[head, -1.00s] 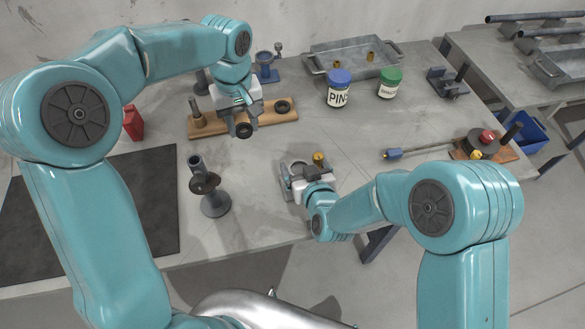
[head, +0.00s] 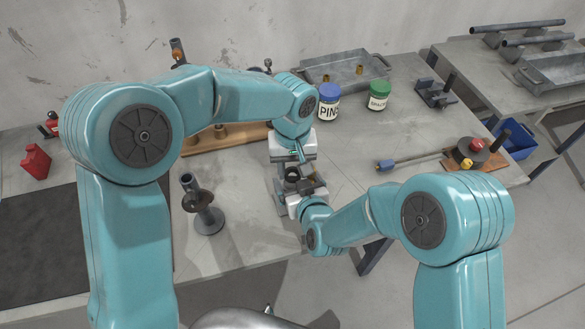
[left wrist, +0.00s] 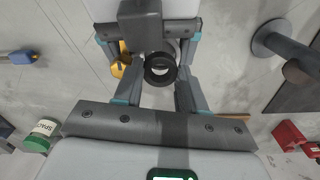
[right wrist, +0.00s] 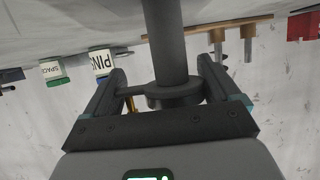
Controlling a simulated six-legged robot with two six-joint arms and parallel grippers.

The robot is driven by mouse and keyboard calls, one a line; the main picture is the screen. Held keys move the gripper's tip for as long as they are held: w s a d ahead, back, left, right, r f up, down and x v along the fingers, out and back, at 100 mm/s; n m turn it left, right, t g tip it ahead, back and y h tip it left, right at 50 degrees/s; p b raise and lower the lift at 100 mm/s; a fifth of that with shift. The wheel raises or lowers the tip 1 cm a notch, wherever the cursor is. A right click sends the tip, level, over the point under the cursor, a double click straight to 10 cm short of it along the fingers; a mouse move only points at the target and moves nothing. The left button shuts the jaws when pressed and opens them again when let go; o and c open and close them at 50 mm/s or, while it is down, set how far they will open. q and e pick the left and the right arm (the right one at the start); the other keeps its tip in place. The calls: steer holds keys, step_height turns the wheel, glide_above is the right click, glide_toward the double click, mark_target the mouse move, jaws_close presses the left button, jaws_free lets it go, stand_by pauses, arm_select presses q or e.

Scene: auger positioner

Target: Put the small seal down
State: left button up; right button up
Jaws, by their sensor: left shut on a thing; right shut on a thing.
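The small seal (left wrist: 160,57) is a black ring between the fingertips of my left gripper (left wrist: 160,77) in the left wrist view. In the head view my left gripper (head: 291,168) points down, close to my right gripper (head: 307,188). My right gripper is shut on a grey part, mostly hidden by the grippers. In the right wrist view a dark ring-shaped piece (right wrist: 172,97) lies between its fingers, beside the end of a thick grey cylinder (right wrist: 170,40). Whether the seal touches the grey part cannot be told.
A wooden rack (head: 215,139) lies behind my left arm. The PINS jar (head: 328,105), a green-lidded jar (head: 378,97) and a metal tray (head: 345,68) stand at the back. A dark flanged stand (head: 207,218) is at the left.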

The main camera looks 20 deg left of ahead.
arm_select(q)
steer(key=shift+f, duration=0.3)
arm_select(e)
steer(key=shift+r, duration=0.1)
arm_select(q)
steer(key=shift+f, duration=0.15)
steer(key=shift+f, duration=0.45)
steer(key=o, duration=0.8)
